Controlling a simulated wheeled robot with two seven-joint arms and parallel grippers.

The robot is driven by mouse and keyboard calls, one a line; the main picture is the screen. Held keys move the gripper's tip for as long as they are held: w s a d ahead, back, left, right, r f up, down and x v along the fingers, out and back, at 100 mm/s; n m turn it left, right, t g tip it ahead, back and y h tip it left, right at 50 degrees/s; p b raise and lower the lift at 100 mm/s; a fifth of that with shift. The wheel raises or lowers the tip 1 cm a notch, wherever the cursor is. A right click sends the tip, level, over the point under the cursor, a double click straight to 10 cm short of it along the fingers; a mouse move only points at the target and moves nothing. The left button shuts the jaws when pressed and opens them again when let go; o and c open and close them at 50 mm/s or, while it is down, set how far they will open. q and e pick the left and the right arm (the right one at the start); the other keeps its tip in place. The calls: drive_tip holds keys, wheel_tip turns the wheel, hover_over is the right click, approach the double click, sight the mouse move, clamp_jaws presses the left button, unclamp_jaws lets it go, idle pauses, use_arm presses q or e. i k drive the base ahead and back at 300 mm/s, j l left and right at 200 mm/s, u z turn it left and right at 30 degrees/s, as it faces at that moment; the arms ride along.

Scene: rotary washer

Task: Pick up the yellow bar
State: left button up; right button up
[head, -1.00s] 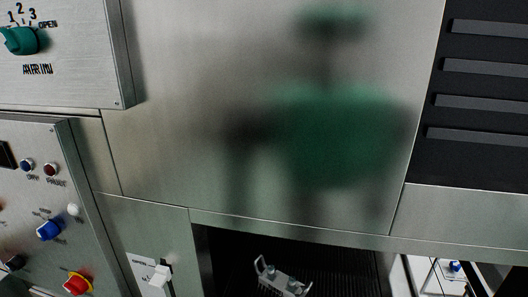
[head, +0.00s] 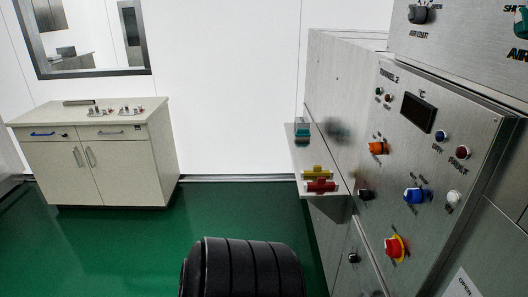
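The yellow bar (head: 317,172) lies on a small metal shelf (head: 304,160) that sticks out from the left side of the machine. A red bar (head: 321,186) lies just in front of it on the same shelf, close beside it. Neither of my grippers shows in the head view, so I cannot see how they stand.
A teal-topped item (head: 302,129) stands at the shelf's back end. The machine's control panel (head: 450,165) with knobs and buttons fills the right. A beige cabinet (head: 98,155) with small items on top stands at the left wall. Green floor (head: 226,211) is clear between.

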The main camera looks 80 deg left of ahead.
sight(318, 170)
drive_tip(key=u, duration=2.15)
drive_tip(key=z, duration=0.3)
drive_tip(key=i+j+z, duration=0.55)
drive_tip(key=j, duration=0.2)
drive_tip(key=i+j+z, duration=0.25)
drive_tip(key=j, duration=0.2)
